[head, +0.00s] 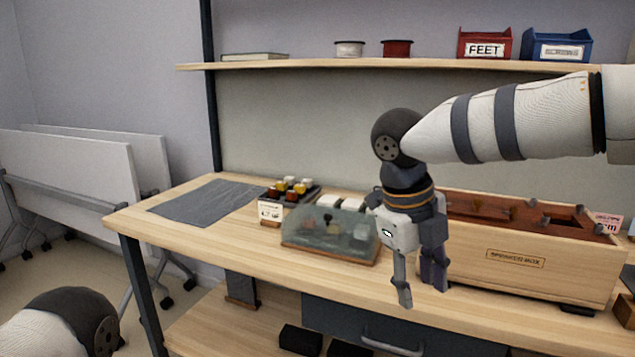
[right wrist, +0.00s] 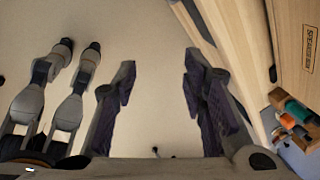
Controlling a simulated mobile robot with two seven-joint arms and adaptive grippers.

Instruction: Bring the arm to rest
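My right gripper (head: 421,292) hangs pointing down in front of the bench's front edge, left of the wooden speaker box (head: 520,262). Its two fingers are apart with nothing between them. The right wrist view shows the same open fingers (right wrist: 160,85), with pale floor behind the gap. My right arm (head: 520,120) comes in from the right, above the box. A rounded part of my left arm (head: 50,325) shows at the bottom left of the head view; its gripper is outside the picture.
The wooden bench (head: 140,217) carries a grey mat (head: 205,200), a clear-covered case (head: 330,232) and a small rack of coloured parts (head: 290,190). A drawer (head: 370,325) is below. A shelf (head: 300,64) holds red and blue bins. Folded tables (head: 65,175) stand left.

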